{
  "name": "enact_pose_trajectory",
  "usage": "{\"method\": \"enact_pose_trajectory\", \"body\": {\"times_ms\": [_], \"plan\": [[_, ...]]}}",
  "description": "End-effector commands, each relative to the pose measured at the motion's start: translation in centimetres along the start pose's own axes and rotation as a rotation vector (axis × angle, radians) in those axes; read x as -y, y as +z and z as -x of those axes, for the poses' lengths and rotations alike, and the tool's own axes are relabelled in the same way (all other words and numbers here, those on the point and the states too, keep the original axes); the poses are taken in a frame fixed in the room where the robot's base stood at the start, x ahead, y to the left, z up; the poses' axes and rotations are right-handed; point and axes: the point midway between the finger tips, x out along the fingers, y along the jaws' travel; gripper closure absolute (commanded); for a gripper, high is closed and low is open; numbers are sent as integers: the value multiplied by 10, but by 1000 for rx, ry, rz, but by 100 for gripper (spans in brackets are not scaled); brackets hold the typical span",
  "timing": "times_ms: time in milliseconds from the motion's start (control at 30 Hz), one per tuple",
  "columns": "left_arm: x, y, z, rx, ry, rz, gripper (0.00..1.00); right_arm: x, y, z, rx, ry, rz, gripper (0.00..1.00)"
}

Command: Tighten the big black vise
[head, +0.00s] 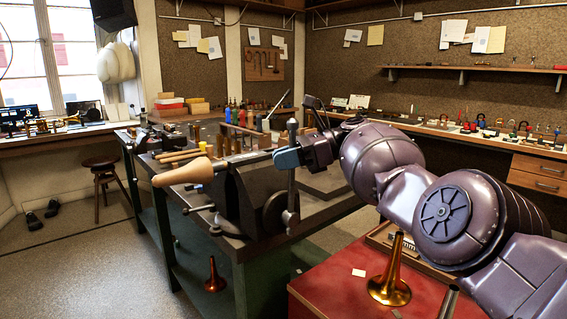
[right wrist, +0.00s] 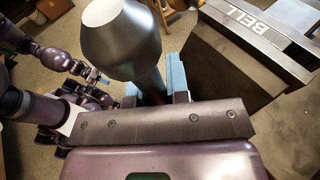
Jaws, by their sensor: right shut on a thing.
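The big black vise (head: 248,200) stands at the near corner of the workbench. Its steel handle bar (head: 291,190) hangs near upright at the front of the vise, with a thick knob at each end. My right gripper (head: 287,159) is shut on the upper part of this bar with its blue fingertips. In the right wrist view, the bar's large knob (right wrist: 118,40) rises between the blue fingertips (right wrist: 155,88), and the vise body (right wrist: 225,70) lies to the right. My left gripper (right wrist: 92,74) shows small at the left of that view; its opening is unclear.
A wooden horn-shaped form (head: 190,173) sticks out left by the vise. Bottles and tools crowd the workbench behind. A red-topped cabinet (head: 345,290) with a brass bell piece (head: 390,286) stands below my right arm.

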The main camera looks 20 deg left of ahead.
Motion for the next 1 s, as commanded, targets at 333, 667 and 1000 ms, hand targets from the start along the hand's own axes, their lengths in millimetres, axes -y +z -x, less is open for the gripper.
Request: {"method": "enact_pose_trajectory", "body": {"times_ms": [333, 667, 1000], "plan": [[-1, 6, -4, 10, 3, -2, 100, 2, -12, 2, 46, 18, -51, 100], [-1, 4, -4, 7, 4, -3, 100, 2, -11, 2, 49, 19, -52, 100], [-2, 5, -3, 8, 5, -3, 100, 2, -6, 2, 51, 16, -43, 59]]}}
